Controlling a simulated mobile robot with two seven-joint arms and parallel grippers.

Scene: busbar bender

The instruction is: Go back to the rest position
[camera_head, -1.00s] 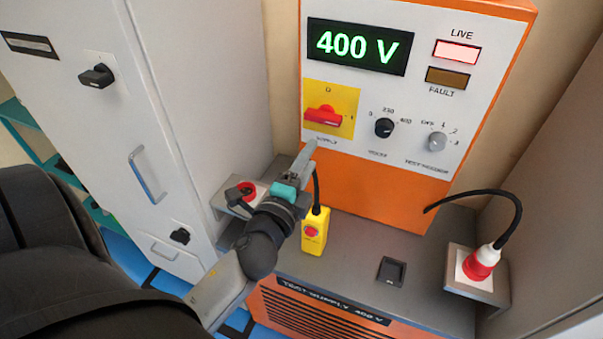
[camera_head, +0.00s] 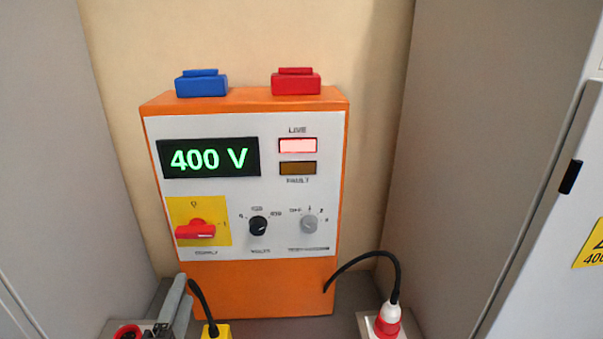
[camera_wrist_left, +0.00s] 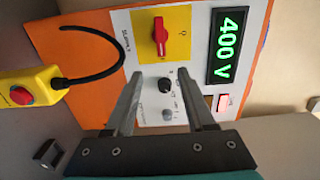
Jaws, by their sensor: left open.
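My left gripper (camera_head: 178,304) shows at the bottom left of the head view, in front of the lower left edge of the orange test supply (camera_head: 260,288). In the left wrist view its two fingers (camera_wrist_left: 163,82) stand apart with nothing between them. They point at the supply's front panel, clear of the red supply switch (camera_wrist_left: 160,36) and the black volts knob (camera_wrist_left: 166,85). The display (camera_head: 208,158) reads 400 V and the LIVE lamp (camera_head: 297,146) is lit. The FAULT lamp (camera_head: 297,168) is dark. My right gripper is not in view.
A yellow box with a red button (camera_wrist_left: 28,92) hangs on a black cable. A red and white plug (camera_head: 387,320) stands at the right. Blue (camera_head: 201,84) and red (camera_head: 296,82) blocks sit on the supply. Grey cabinet walls flank both sides.

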